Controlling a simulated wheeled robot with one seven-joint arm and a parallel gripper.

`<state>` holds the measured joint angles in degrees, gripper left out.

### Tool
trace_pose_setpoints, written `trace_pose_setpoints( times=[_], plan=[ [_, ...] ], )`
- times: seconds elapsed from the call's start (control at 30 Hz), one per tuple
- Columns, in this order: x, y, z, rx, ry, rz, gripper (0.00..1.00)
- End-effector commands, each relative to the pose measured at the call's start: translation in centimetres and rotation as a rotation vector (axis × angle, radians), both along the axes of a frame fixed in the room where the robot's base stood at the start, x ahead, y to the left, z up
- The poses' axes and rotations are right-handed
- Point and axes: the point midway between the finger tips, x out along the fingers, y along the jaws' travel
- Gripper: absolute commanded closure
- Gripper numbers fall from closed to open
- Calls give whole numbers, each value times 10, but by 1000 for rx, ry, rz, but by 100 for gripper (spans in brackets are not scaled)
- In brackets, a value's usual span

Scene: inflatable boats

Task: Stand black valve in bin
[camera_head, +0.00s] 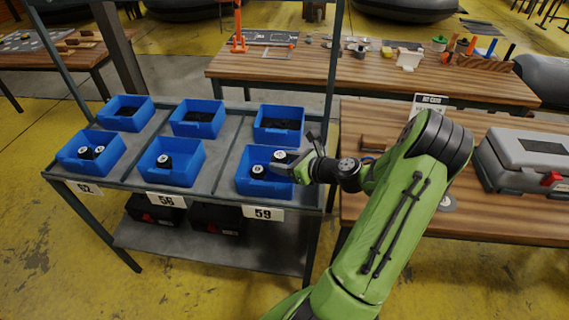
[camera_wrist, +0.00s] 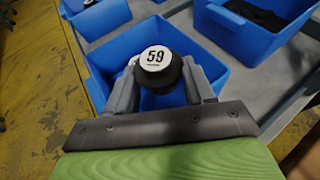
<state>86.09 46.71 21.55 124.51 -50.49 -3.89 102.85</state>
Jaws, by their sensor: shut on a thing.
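My gripper (camera_head: 291,164) is over the front right blue bin (camera_head: 262,188), the one above the label 59 (camera_head: 263,213). In the wrist view my gripper (camera_wrist: 160,80) is shut on a black valve (camera_wrist: 160,96) with a white cap marked 59. The held valve is at the bin, with blue bin walls (camera_wrist: 207,62) around and beyond it; I cannot tell whether it touches the floor. Another black valve with a white top (camera_head: 258,171) shows in the same bin in the head view, left of the gripper.
The front middle bin (camera_head: 186,178) holds one valve and the front left bin (camera_head: 75,167) holds two. Back-row bins (camera_head: 278,138) hold dark items. A rack post (camera_head: 333,70) rises close behind my gripper. A wooden table (camera_head: 460,215) with a grey case (camera_head: 520,158) stands to the right.

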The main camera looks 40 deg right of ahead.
Motion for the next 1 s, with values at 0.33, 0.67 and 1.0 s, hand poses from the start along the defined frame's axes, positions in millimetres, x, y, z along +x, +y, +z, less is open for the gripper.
trace_pose_setpoints(
  times=[0.33, 0.67, 1.0],
  plan=[
    [0, 0, -10, 0, 2, 1, 77],
    [-2, 0, -15, 5, 11, -1, 21],
    [-2, -1, -15, 6, 12, -6, 21]
  ],
)
